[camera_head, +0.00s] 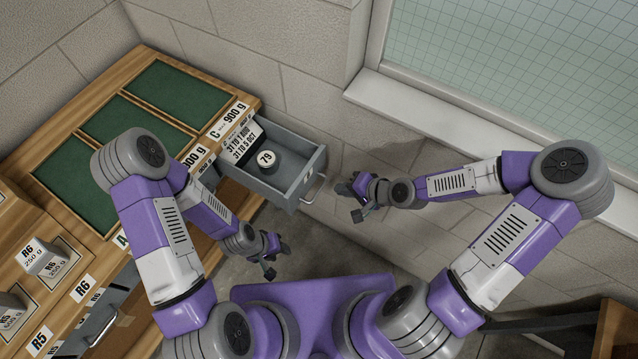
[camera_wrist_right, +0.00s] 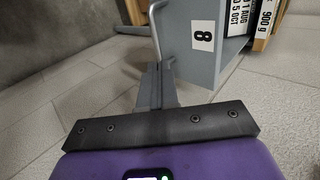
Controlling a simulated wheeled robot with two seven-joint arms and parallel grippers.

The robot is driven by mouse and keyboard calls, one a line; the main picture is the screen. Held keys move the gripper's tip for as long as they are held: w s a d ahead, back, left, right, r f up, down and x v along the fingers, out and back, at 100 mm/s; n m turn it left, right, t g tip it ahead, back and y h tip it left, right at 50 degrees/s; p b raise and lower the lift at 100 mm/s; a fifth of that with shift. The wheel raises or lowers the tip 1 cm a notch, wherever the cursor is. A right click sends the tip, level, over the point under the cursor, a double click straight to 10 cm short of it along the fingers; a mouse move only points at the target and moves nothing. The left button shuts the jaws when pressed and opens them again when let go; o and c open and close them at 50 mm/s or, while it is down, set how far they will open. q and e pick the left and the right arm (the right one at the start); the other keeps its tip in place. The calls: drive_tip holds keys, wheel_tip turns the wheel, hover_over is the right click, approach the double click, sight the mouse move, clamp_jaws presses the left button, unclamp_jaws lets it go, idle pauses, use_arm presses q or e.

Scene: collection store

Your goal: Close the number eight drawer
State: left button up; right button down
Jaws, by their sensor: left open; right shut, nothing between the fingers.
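The number eight drawer (camera_head: 303,176) is a grey drawer pulled out of the wooden cabinet; its front bears an "8" label (camera_wrist_right: 203,36) in the right wrist view. Its metal handle (camera_head: 316,189) also shows in the wrist view (camera_wrist_right: 154,32). My left gripper (camera_head: 272,256) is open and empty, below the drawer in the picture.
The wooden cabinet (camera_head: 152,52) with green panels stands at the left. Another grey drawer front with a handle (camera_head: 98,326) is at the lower left. A brick wall (camera_head: 300,105) and window ledge (camera_head: 415,112) lie behind.

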sight(310, 181)
drive_tip(key=b+x, duration=0.2)
drive_tip(key=x, duration=0.4)
drive_tip(key=shift+s, duration=0.1)
drive_tip(key=shift+w+a+r+b, duration=0.2)
drive_tip(key=shift+w+a+b, duration=0.1)
drive_tip(key=shift+w+a, duration=0.85)
drive_tip(key=shift+a, duration=0.3)
drive_tip(key=shift+a, duration=0.1)
